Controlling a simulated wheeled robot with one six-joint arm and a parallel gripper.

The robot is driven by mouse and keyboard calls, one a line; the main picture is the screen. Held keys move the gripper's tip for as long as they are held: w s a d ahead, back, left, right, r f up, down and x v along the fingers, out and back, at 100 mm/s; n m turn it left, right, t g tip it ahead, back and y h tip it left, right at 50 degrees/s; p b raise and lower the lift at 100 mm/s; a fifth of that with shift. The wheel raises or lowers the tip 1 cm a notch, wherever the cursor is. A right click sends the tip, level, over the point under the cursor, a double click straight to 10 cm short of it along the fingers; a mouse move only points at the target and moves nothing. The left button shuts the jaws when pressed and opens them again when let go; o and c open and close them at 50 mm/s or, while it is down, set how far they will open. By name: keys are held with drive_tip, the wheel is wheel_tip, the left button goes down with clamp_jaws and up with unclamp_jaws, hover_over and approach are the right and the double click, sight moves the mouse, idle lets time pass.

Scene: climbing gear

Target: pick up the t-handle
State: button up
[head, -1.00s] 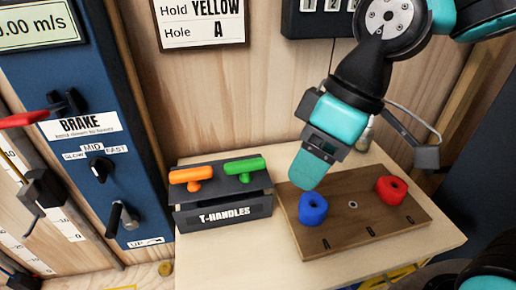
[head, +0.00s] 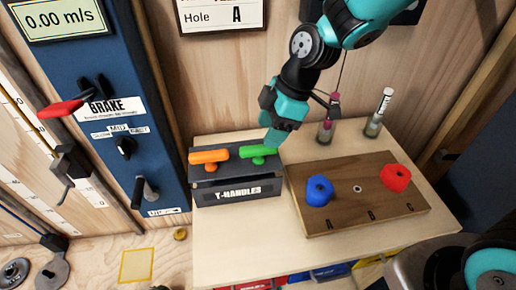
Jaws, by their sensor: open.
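Two T-handles stand in the dark box (head: 238,191) labelled T-HANDLES: an orange one (head: 208,156) on the left and a green one (head: 258,152) on the right. My gripper (head: 274,139) points down just behind and to the right of the green T-handle, very close to its right end. I cannot tell whether it touches. The jaws are open, though the gap between the fingers is hidden from this angle. Nothing is seen held.
A wooden board (head: 335,217) with holes marked by letters lies to the right, with a blue hold (head: 319,190) and a red hold (head: 396,177) on it. Two small bottles (head: 374,125) stand behind the board. A blue brake panel (head: 112,127) rises at the left.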

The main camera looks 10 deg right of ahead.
sight(259, 146)
drive_tip(key=shift+p+x, duration=1)
drive_tip(key=shift+x, duration=2.1)
drive_tip(key=shift+a+r, duration=0.1)
drive_tip(key=shift+a, duration=0.05)
clamp_jaws()
